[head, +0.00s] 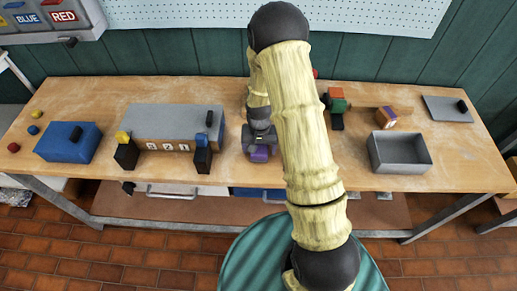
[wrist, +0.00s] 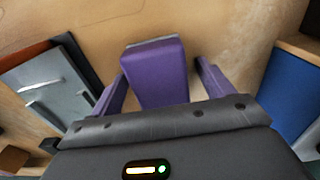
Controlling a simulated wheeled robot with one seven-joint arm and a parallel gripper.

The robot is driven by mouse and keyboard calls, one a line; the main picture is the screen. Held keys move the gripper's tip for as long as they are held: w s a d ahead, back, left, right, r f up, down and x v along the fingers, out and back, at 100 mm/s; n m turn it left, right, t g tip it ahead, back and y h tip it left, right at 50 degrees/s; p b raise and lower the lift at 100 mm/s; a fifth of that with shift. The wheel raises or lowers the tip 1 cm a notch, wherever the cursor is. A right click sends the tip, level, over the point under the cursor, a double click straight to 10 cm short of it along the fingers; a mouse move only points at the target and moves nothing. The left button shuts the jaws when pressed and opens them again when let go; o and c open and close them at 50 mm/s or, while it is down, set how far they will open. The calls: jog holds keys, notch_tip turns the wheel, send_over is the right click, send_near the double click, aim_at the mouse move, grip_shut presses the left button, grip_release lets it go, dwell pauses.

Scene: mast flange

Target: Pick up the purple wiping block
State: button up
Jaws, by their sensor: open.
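The purple wiping block (wrist: 156,72) lies on the wooden table in the wrist view, with a thin grey edge along its far end. It also shows in the head view as a small purple patch (head: 260,154) below my gripper, near the front of the table. My gripper (wrist: 162,78) is open, with one purple finger to each side of the block in the wrist view. Gaps show between the block and both fingers. I cannot tell how far the fingertips are above the table. The block's near end is hidden by the gripper body.
A grey box (head: 175,124) and black posts with yellow and blue tops stand left of the gripper. A blue box (head: 68,142) is farther left. An open grey bin (head: 398,152) stands to the right. My arm hides the table's middle in the head view.

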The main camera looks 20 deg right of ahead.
aim_at(259, 146)
dwell(0.3)
jog(key=c, duration=1.1)
jog(key=shift+r, duration=0.15)
notch_tip(259, 146, up, 10)
jog(key=shift+f+b, duration=0.1)
jog(key=shift+b, duration=0.65)
jog(key=o, duration=0.4)
jog(key=shift+c, duration=1.3)
